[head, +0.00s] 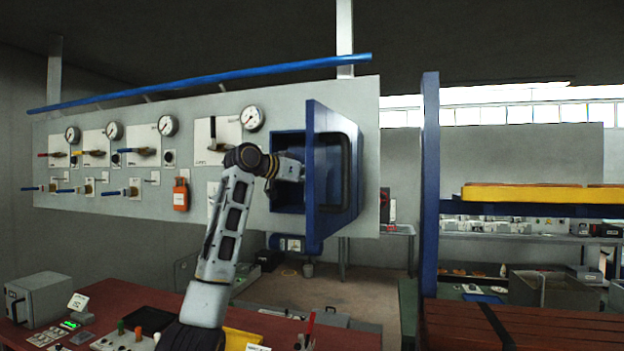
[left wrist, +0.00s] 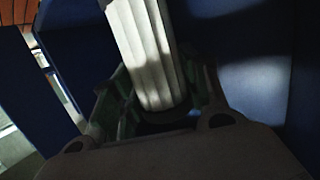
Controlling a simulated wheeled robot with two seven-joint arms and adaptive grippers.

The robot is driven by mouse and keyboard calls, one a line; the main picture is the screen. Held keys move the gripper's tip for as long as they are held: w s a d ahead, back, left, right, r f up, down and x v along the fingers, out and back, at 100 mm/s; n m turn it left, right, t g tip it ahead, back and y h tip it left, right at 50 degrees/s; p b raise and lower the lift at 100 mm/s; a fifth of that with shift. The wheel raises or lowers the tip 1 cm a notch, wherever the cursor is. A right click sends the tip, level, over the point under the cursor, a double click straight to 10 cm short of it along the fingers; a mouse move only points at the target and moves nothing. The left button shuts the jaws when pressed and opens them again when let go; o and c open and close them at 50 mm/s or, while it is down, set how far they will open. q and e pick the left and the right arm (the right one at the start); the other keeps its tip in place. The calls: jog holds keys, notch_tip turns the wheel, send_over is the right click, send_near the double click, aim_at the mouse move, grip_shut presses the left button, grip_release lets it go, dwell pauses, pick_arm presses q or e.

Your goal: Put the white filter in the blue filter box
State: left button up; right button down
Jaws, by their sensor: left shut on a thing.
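The blue filter box (head: 286,142) is mounted on the grey wall panel, with its blue door (head: 322,185) swung open towards me. My left arm reaches into the box's opening, and the door and wrist hide the fingertips in the head view. In the left wrist view my left gripper (left wrist: 160,112) is shut on the white filter (left wrist: 148,50), a ribbed white cylinder that stands tilted between the fingers. Dark blue box surfaces surround it. I cannot tell whether the filter touches the box. My right gripper is not in view.
The wall panel (head: 110,195) carries several gauges, levers and an orange tag (head: 180,193). A red-brown table (head: 270,325) with devices stands below. A blue post (head: 431,180) and shelves stand at right. The open door limits room to the right of my wrist.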

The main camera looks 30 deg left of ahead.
pick_arm(q)
jog(key=shift+f+b, duration=0.35)
jog(key=shift+f, duration=0.15)
dwell(0.3)
jog(key=o, duration=1.1)
jog(key=shift+o, duration=0.2)
jog(key=shift+s, duration=0.1)
jog(key=v, duration=1.2)
jog(key=shift+f, duration=0.1)
